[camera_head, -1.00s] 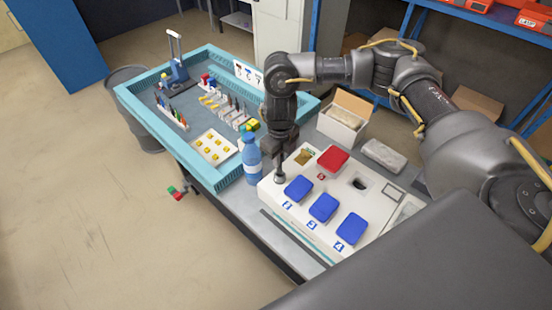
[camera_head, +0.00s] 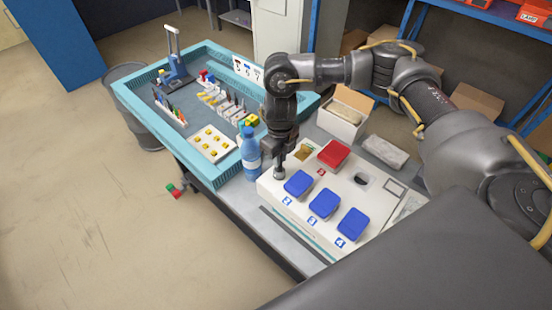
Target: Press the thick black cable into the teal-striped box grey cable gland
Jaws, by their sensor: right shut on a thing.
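The teal-striped box (camera_head: 300,218) is a white box with a thin teal line along its front side. It stands on the grey bench in the head view. A small grey round piece, perhaps the grey cable gland (camera_head: 279,176), shows just below the fingertips. Whether cable and gland touch cannot be told. My left gripper is out of view.
Blue lids (camera_head: 324,204) and a red lid (camera_head: 334,154) are on the box top. A blue bottle (camera_head: 250,158) stands close left of my gripper. A teal crate (camera_head: 140,108) with parts lies farther left. An open carton (camera_head: 340,121) and a grey block (camera_head: 385,151) stand behind the box.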

